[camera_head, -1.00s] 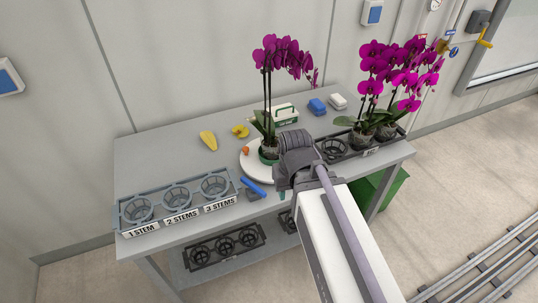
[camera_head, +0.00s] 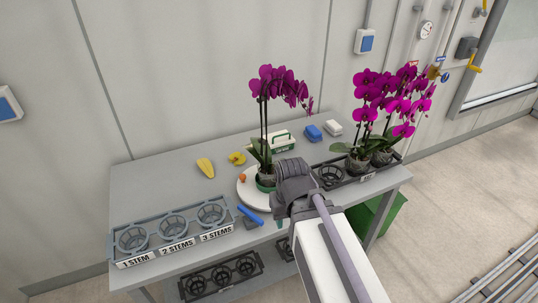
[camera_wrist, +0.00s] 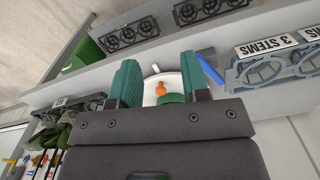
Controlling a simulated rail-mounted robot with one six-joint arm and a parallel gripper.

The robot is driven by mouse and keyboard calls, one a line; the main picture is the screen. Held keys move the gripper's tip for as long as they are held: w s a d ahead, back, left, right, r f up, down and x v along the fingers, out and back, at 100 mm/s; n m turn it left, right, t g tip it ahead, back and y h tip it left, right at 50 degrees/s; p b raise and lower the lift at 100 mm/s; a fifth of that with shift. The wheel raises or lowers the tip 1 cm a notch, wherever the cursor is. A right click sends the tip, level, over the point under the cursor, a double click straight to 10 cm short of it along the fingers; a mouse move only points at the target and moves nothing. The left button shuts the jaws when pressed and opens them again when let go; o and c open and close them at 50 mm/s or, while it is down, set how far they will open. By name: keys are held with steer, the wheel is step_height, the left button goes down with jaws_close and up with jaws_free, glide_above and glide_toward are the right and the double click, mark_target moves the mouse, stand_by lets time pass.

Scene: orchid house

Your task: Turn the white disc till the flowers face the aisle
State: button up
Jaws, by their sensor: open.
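The white disc (camera_head: 249,200) lies on the grey bench near its front edge. On it stands a purple orchid (camera_head: 277,88) in a green holder (camera_head: 265,184), its spray arching to the right. I cannot tell exactly which way the blooms face. A small orange knob (camera_head: 243,178) stands at the disc's left side. My gripper (camera_head: 280,222) is at the disc's front right, partly hiding it. In the wrist view, my gripper (camera_wrist: 162,80) has its green fingers apart, with the disc (camera_wrist: 151,72) and the orange knob (camera_wrist: 161,89) showing between them. I see no contact.
A pot rack with stem labels (camera_head: 176,243) stands at the front left. A black tray (camera_head: 345,178) with more orchids (camera_head: 392,100) is on the right. Yellow items, a green-white caddy (camera_head: 281,140) and sponges lie behind.

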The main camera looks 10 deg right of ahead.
steer(key=shift+o, duration=1.1)
steer(key=shift+m, duration=0.5)
steer(key=w+d, duration=0.1)
steer(key=d, duration=0.1)
steer(key=w+d+f+b, duration=0.1)
steer(key=w, duration=0.1)
steer(key=shift+w+d, duration=0.15)
steer(key=shift+d, duration=0.2)
steer(key=w+d+n+t+y, duration=0.3)
steer(key=w+n+y, duration=0.1)
steer(key=w+n, duration=0.8)
steer(key=b+x, duration=1)
steer(key=b, duration=0.1)
steer(key=shift+s+d+f, duration=0.15)
steer(key=shift+f, duration=0.2)
steer(key=shift+r, duration=0.15)
steer(key=shift+c, duration=0.3)
